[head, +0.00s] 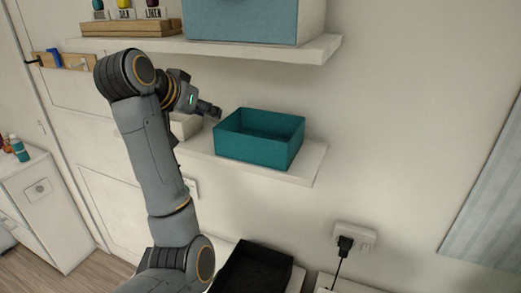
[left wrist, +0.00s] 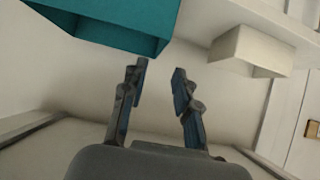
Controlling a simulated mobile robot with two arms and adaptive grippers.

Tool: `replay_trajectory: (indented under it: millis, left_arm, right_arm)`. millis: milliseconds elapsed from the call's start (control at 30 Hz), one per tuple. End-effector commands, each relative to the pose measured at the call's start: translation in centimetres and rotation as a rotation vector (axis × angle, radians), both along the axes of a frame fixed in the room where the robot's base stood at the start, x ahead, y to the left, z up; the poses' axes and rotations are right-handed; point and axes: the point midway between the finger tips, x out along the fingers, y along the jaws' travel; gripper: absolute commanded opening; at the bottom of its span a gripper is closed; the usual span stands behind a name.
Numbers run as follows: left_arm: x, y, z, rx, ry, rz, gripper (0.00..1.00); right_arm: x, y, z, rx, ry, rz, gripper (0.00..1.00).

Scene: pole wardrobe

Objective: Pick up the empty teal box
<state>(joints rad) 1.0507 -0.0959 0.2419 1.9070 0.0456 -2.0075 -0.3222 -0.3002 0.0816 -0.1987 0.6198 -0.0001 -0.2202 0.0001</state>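The teal box (head: 245,148) is open-topped and looks empty. It sits upright on the middle wall shelf (head: 311,166). My left gripper (head: 212,111) is just left of the box, near its upper left corner, and looks apart from it. In the left wrist view the teal box (left wrist: 110,35) fills the upper left. The two fingers of my left gripper (left wrist: 160,76) stand apart there with nothing between them. My right gripper is in neither view.
A small white box (head: 186,126) stands left of the teal box, partly behind my left arm. An upper shelf (head: 270,48) with a blue box (head: 240,22) hangs above. A black bin (head: 255,270) is below. A wall socket (head: 356,238) with a plug is at lower right.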

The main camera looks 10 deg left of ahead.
Motion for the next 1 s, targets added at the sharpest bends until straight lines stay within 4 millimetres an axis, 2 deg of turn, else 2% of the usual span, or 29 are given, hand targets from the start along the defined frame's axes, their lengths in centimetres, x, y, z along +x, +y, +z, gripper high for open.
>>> replay_trajectory:
  millis: [33, 167, 233, 433, 667, 867, 1000]
  left_arm:
    - [0.3, -0.1, -0.9, -0.001, -0.001, -0.001, 0.30]
    - [0.9, -0.3, -1.3, 0.000, -0.002, -0.001, 0.30]
    - [2.0, -0.5, -1.2, -0.001, 0.006, -0.002, 0.30]
    - [4.6, -1.0, -3.0, 0.000, 0.004, -0.001, 0.30]
    - [5.9, -1.2, -3.8, 0.000, 0.002, 0.000, 0.30]
    - [8.1, -1.3, -4.9, -0.001, 0.006, -0.002, 0.30]
    - [9.6, -1.5, -6.1, 0.000, 0.003, -0.001, 0.30]
  right_arm:
    - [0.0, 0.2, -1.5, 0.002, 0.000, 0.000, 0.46]
    - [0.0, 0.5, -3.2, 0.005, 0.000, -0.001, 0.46]
    - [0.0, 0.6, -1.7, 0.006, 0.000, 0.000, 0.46]
    - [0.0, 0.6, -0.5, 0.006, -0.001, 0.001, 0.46]
    - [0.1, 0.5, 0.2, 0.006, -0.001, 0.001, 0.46]
    - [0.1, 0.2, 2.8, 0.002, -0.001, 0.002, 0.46]
    - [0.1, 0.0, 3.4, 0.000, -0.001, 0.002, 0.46]
